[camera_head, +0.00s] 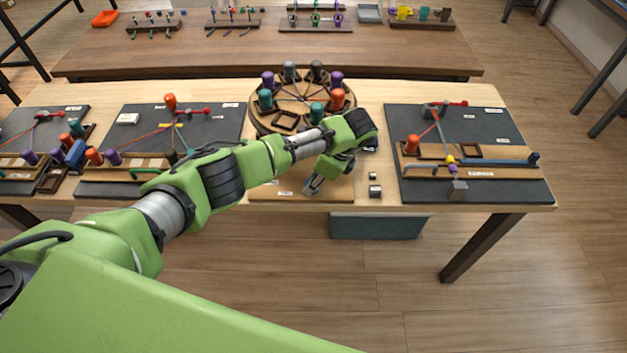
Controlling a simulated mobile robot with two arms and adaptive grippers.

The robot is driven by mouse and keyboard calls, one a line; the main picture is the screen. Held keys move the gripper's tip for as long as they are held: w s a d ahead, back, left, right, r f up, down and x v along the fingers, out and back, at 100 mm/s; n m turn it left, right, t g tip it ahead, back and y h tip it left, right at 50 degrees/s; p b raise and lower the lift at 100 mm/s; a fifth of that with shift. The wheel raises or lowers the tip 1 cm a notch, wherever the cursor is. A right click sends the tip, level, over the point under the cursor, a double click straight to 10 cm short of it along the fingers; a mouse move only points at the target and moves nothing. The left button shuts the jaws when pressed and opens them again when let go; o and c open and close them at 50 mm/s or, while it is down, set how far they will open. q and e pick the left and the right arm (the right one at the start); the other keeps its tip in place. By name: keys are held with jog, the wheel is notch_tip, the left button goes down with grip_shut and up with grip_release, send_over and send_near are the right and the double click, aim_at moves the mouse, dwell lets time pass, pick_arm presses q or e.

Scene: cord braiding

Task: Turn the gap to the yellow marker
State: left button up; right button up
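The round wooden disc (296,97) with dark radial lines lies on the near table. Bobbins stand around its rim: purple (267,80), grey (289,71), dark brown (316,70), another purple (336,79), orange (337,99) and two teal, one at left (265,100) and one at front (317,112). The front-left rim, between the teal bobbins, has no bobbin; a small square wooden frame (286,121) lies there. I cannot make out a yellow marker by the disc; my arm covers part of its front. My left gripper (315,184) points down in front of the disc, fingers partly hidden. My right gripper is out of view.
A dark board with cords and an orange bobbin (411,144) is at right. Other cord boards (213,122) are at left. Small metal blocks (375,191) lie right of my gripper. A second table (230,55) stands behind, with racks and trays.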

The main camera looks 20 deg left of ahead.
pick_arm(q)
jog(key=shift+w+n+g+b, duration=0.1)
jog(key=shift+n+g+b, duration=0.65)
jog(key=shift+n, duration=1.25)
jog(key=o, duration=1.1)
